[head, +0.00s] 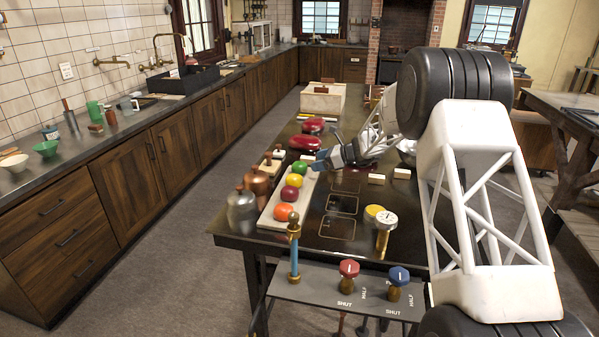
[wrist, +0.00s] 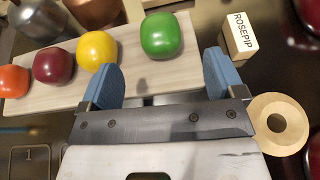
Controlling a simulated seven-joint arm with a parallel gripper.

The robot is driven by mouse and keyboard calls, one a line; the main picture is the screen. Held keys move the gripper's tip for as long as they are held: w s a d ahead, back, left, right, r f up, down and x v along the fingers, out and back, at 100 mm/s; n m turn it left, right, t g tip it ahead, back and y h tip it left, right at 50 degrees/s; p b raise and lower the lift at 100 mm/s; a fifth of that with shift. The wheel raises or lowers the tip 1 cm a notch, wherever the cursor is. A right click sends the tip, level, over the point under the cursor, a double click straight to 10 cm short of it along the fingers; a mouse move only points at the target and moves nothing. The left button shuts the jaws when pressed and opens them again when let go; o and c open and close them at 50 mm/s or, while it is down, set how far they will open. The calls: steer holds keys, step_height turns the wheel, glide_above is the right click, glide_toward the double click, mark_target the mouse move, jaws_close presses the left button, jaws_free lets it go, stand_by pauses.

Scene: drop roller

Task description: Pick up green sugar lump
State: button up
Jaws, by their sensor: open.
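The green sugar lump (wrist: 162,36) is a rounded, glossy block at one end of a pale wooden board (wrist: 37,99). In the head view the green lump (head: 300,168) is at the far end of the board's row. My gripper (wrist: 161,75) is open and empty, with blue fingers. In the wrist view the lump lies just beyond the fingertips, roughly in line with the gap between them. In the head view my gripper (head: 318,161) is close to the lump's right side. Contact cannot be told.
Yellow (wrist: 97,50), dark red (wrist: 54,66) and orange (wrist: 13,81) lumps share the board. A block marked ROSEPIP (wrist: 240,36) is beside the right finger. Metal and copper vessels (head: 256,183) stand left of the board.

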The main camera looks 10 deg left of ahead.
mark_target(305, 165)
steer(key=shift+x, duration=1.3)
steer(key=shift+x, duration=2.6)
steer(key=shift+f, duration=0.15)
steer(key=c, duration=1)
steer(key=shift+c, duration=0.2)
steer(key=shift+r, duration=5)
